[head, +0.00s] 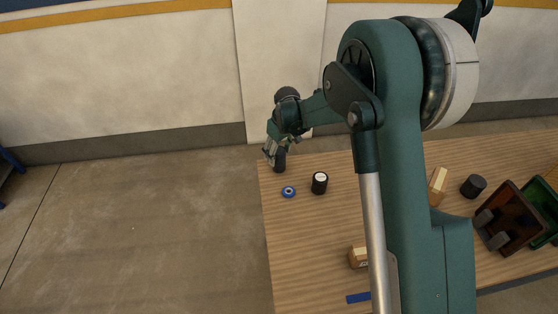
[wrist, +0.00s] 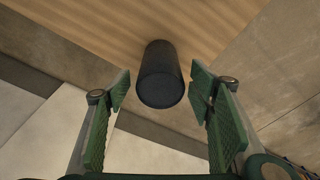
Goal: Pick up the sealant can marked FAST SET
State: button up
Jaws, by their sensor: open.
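A dark can (wrist: 160,72) stands upright on the wooden table and shows in the wrist view between my two spread green fingers, its dark end towards the camera. My gripper (wrist: 160,88) is open, with a gap on each side of the can. In the head view my gripper (head: 270,154) is at the table's far left corner, beside that dark can (head: 280,161), which it partly hides. A black can with a white round top (head: 320,183) stands to the right. Another dark can (head: 473,187) stands farther right. I cannot read FAST SET on any can.
A blue ring or tape roll (head: 288,192) lies near the black can. Wooden blocks (head: 437,183) (head: 358,257), a blue strip (head: 358,298), a brown bin (head: 508,222) and a green bin (head: 545,205) are on the table (head: 305,230). My arm hides part of the table's middle.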

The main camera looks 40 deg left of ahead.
jog(key=shift+a+f, duration=0.15)
jog(key=shift+f, duration=1)
jog(key=shift+a+f, duration=0.1)
jog(key=shift+f, duration=1)
jog(key=c, duration=1.2)
jog(key=shift+r, duration=5.05)
